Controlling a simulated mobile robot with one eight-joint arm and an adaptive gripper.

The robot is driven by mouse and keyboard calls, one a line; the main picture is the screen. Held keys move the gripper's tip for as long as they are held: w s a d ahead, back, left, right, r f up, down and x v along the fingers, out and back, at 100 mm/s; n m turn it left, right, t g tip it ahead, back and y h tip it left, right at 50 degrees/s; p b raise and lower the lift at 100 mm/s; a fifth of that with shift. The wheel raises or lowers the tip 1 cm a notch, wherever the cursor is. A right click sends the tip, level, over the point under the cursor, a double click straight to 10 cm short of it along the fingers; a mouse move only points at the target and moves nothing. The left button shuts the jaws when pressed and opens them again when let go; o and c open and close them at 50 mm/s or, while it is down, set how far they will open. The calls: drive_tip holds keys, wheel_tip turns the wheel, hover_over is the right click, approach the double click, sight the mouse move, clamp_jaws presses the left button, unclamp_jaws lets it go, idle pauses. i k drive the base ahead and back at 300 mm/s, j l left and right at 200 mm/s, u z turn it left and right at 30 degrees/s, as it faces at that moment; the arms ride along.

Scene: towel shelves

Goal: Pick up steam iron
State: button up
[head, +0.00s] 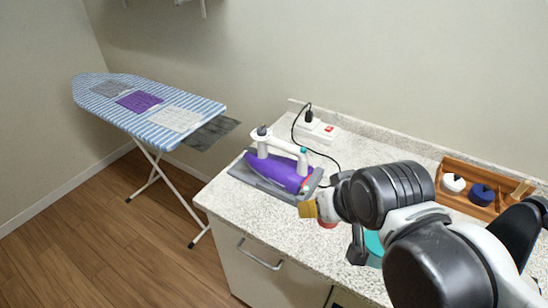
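The steam iron (283,171) has a purple body and a white handle with a teal button. It lies on a grey rest (259,183) on the speckled countertop, near its left end. My gripper (335,212) is to the right of the iron, on the near side, seen from behind in the head view. It appears apart from the iron, though the depth is hard to judge. My arm hides most of the fingers, so their opening does not show clearly. A yellow block-like piece (307,208) shows at the gripper's front; I cannot tell what it is.
A white power strip (317,130) with a black plug and cord lies behind the iron. A wooden tray (464,205) with spools stands at right. A teal item (374,243) and a red item (327,225) are partly hidden by my arm. An ironing board (185,98) stands left.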

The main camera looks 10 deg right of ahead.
sight(289, 175)
drive_tip(key=i+j, duration=0.35)
drive_tip(key=j, duration=0.2)
drive_tip(key=i+j+u, duration=0.1)
drive_tip(key=i+j, duration=0.25)
drive_tip(key=j, duration=0.15)
